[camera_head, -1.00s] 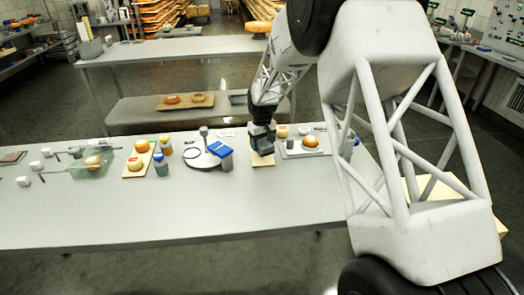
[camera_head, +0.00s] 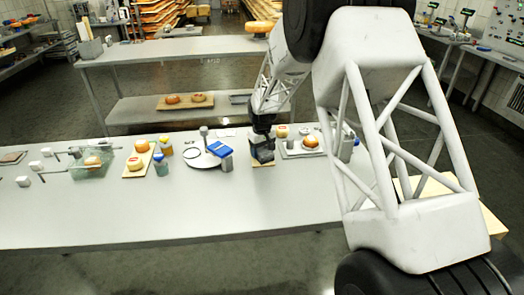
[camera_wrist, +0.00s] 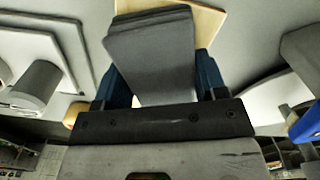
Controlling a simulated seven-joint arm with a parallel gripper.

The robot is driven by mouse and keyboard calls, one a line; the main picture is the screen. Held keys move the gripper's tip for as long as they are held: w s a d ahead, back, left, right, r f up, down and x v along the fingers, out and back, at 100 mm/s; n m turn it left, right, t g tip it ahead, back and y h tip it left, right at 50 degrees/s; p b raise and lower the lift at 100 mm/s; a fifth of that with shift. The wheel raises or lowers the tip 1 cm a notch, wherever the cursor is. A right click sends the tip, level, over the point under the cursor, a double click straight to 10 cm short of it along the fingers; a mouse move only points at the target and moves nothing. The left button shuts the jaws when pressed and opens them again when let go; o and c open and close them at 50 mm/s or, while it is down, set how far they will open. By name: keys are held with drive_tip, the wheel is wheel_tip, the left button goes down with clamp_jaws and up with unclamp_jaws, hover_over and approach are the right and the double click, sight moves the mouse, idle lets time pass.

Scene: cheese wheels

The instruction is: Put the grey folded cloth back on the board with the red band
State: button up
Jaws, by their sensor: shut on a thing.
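My gripper (camera_wrist: 162,72) is shut on the grey folded cloth (camera_wrist: 152,45), which lies between its two blue fingers in the wrist view. The cloth also shows as a dark grey patch in the head view (camera_head: 264,154), under my gripper (camera_head: 262,143). A light wooden board (camera_wrist: 208,18) is beneath and beyond the cloth, and its front edge shows in the head view (camera_head: 262,164). I cannot tell whether the cloth touches this board. I cannot make out a red band on it; the cloth and gripper cover much of it.
Left of the gripper are a blue item (camera_head: 220,150) and a round grey stand (camera_head: 202,160). Right is a tray (camera_head: 290,152) with an orange cheese (camera_head: 310,141). Another board (camera_head: 128,173) holds cheeses farther left. The table front is clear.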

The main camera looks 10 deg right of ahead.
sight(262, 149)
drive_tip(key=o, duration=0.9)
drive_tip(key=shift+c, duration=0.2)
wheel_tip(262, 149, up, 12)
drive_tip(key=shift+r, duration=0.1)
idle(0.8)
